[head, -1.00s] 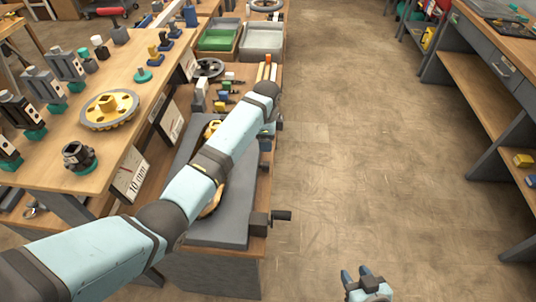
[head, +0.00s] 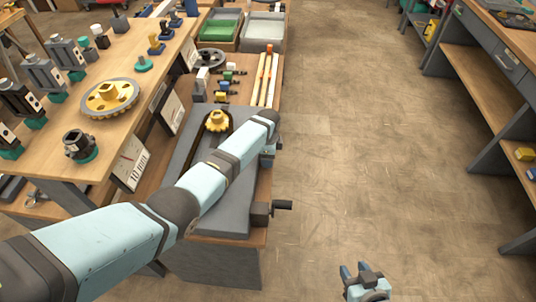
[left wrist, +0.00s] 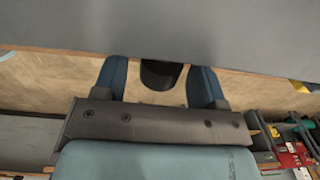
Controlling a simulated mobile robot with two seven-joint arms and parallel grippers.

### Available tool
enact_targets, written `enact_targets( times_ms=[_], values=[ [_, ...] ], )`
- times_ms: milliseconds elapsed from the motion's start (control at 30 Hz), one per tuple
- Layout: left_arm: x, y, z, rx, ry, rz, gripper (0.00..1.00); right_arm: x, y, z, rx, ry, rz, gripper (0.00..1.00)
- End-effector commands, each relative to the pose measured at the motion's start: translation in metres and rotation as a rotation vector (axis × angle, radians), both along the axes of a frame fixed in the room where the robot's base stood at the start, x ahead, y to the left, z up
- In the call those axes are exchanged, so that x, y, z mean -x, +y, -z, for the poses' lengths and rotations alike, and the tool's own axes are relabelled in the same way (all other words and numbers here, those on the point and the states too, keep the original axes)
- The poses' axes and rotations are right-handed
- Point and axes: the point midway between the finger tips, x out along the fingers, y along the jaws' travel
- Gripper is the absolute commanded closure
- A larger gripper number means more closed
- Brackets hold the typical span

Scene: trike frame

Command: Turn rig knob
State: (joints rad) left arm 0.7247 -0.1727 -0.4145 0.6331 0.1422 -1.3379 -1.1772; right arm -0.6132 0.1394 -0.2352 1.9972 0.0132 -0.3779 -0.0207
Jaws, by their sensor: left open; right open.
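The grey rig plate (head: 225,222) lies on the wooden bench, with a yellow gear (head: 217,121) and a dark loop on it. A dark crank (head: 283,205) on a block sits at its near right corner. My left arm crosses over the plate, and its gripper (left wrist: 158,72) is mostly hidden in the head view. In the left wrist view its blue fingers are open around a dark rounded knob (left wrist: 160,76) below a grey surface; touching cannot be told. My right gripper (head: 355,270) is open and empty over the floor.
A raised wooden shelf (head: 60,160) with a large gear (head: 110,97) and several dark fixtures stands left. Green and grey trays (head: 263,29) are at the back. Bare floor (head: 370,130) lies right of the bench, before another workbench (head: 475,85).

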Motion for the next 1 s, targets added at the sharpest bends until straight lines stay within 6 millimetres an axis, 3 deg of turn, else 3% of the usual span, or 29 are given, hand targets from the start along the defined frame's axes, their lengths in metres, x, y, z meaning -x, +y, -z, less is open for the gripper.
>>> enact_targets(
  times_ms=[167,300,400,567,800,1000],
  values=[
    [0.0,0.0,0.0,0.0,0.0,0.0,0.35,0.0,-0.001,0.0,0.001,0.001,0.001,0.57],
    [0.0,0.0,0.0,0.0,0.0,0.0,0.67,0.001,-0.001,0.001,0.001,0.003,0.001,0.57],
    [0.0,0.0,0.0,0.0,0.0,0.0,0.84,0.001,-0.001,0.002,0.002,0.005,0.001,0.57],
    [0.001,0.001,-0.002,-0.003,-0.027,0.0,0.84,0.002,-0.001,-0.003,0.004,0.008,0.0,0.57],
    [0.005,0.002,-0.003,-0.003,-0.254,0.0,0.84,0.002,-0.006,-0.033,0.01,-0.002,0.008,0.57],
    [0.005,0.001,0.0,-0.002,-0.367,0.0,0.84,0.001,-0.008,-0.037,0.011,-0.005,0.014,0.57]
  ],
)
